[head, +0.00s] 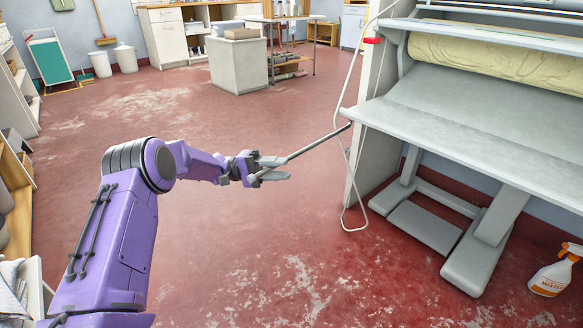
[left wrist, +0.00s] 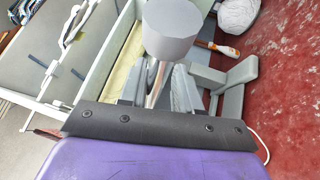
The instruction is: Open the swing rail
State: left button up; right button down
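A thin grey rail (head: 318,143) sticks out from the left end of the ironer's front board (head: 440,128), slanting towards my left gripper (head: 274,169). That gripper is at the rail's free end, its two light grey fingers showing apart in the head view. In the left wrist view a thick grey cylinder (left wrist: 172,28) with a shiny rod (left wrist: 157,84) below it stands close to the camera, over the finger area. My right gripper is not in view.
The ironer's padded roll (head: 490,62) is above the board, and its grey legs (head: 495,215) stand below. A white cable (head: 347,170) hangs at its left side. A spray bottle (head: 553,272) stands at the lower right. The red floor (head: 240,255) around my left arm is clear.

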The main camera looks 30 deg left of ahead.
pick_arm(q)
jog(key=v, duration=0.6)
jog(key=shift+s+a+f, duration=0.25)
jog(key=shift+s+f, duration=0.05)
jog(key=shift+f, duration=0.05)
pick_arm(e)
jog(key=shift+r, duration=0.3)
